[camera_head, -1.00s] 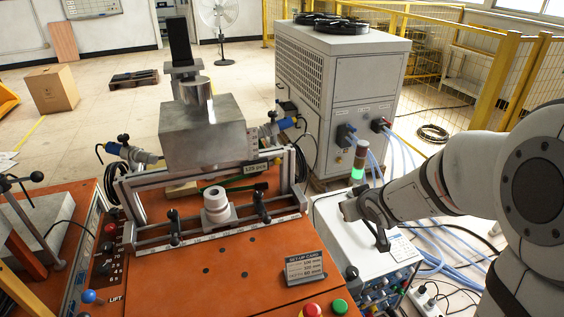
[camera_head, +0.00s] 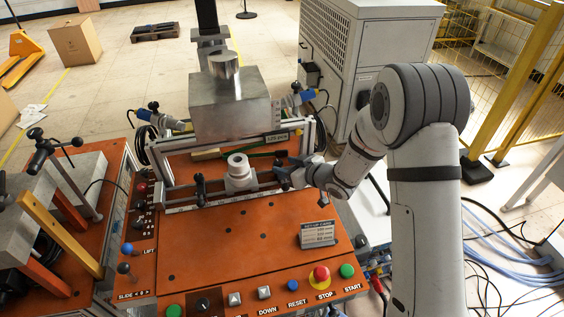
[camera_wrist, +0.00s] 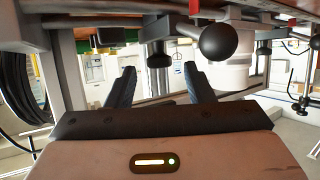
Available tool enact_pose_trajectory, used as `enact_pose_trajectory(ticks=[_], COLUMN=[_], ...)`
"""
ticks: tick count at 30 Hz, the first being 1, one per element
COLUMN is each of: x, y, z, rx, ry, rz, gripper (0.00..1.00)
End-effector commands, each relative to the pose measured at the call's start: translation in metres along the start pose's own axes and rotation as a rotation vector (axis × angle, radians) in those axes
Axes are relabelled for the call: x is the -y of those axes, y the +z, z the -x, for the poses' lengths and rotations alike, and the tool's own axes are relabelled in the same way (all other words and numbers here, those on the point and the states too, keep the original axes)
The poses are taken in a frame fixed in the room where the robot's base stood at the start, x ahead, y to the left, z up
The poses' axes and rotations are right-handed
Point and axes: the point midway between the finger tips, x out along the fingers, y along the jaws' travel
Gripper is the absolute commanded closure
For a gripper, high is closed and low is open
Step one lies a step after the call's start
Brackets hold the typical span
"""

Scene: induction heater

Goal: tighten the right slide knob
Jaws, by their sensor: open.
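My gripper (camera_head: 281,173) is open at the right end of the slide rail on the orange machine. In the wrist view its two dark fingers (camera_wrist: 160,72) are spread apart with nothing held between them. The right slide knob (camera_wrist: 225,42), a black ball on a short lever, shows large in the wrist view, above and right of the fingertips and outside the gap. The left slide knob (camera_head: 200,189) stands upright on the rail. A white ringed workpiece (camera_head: 239,172) sits between the two.
The orange tabletop (camera_head: 215,250) in front is clear up to the row of buttons and the red stop button (camera_head: 320,274). A set-up card (camera_head: 317,234) stands at the right.

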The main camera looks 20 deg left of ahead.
Motion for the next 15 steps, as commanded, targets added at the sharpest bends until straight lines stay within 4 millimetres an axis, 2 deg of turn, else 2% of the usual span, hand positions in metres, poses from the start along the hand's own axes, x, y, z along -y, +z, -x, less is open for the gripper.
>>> enact_pose_trajectory(ticks=[6,15], x=[0.000,0.000], y=[-0.001,-0.001], z=[-0.018,-0.020], rx=[-0.001,0.000], ry=[0.000,0.000], rz=[0.000,0.000], gripper=[0.52,0.54])
